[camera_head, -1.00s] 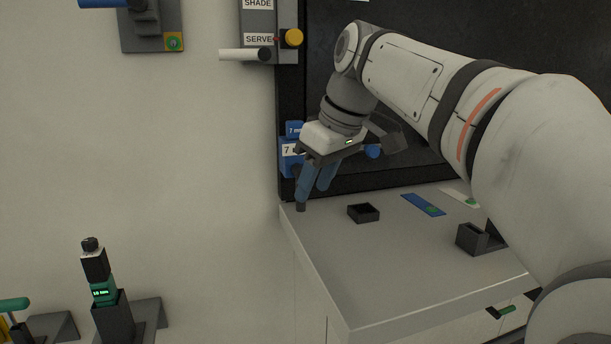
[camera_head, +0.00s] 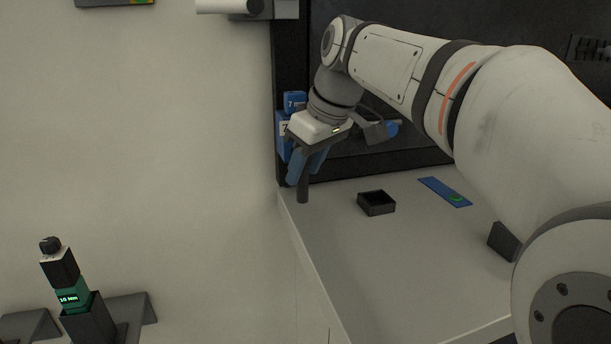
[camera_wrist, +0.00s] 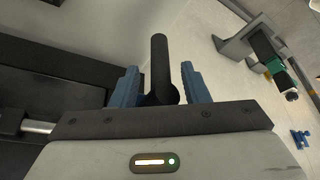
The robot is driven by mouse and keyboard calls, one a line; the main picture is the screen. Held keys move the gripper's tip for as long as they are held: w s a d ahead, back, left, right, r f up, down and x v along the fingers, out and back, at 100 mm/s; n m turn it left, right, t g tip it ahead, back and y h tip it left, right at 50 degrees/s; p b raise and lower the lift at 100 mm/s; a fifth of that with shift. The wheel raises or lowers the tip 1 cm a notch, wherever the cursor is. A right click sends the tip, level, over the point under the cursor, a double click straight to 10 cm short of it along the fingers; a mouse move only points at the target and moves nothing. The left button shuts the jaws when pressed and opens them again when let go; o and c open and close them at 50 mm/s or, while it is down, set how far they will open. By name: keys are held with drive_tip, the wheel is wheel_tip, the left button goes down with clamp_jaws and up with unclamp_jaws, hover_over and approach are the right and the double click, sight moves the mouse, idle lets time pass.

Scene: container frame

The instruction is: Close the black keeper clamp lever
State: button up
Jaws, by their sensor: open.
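The black lever (camera_wrist: 160,62) shows in the wrist view as a dark round bar standing between the two blue fingers of my gripper (camera_wrist: 160,84). A gap shows between the bar and the right finger; at the left finger, contact is unclear. In the head view my gripper (camera_head: 304,168) is at the left end of the counter, against the dark frame's edge. The lever's dark end (camera_head: 303,188) shows below the fingers. The fingers are apart. The rest of the clamp is hidden behind my gripper.
The light counter (camera_head: 345,245) holds a small open black box (camera_head: 376,203), a blue strip (camera_head: 444,191) and a dark block (camera_head: 503,241). Blue labelled blocks (camera_head: 294,102) sit on the frame behind my gripper. A black-and-green tool (camera_head: 66,285) stands in a holder at lower left.

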drive_tip(key=shift+x, duration=1.2)
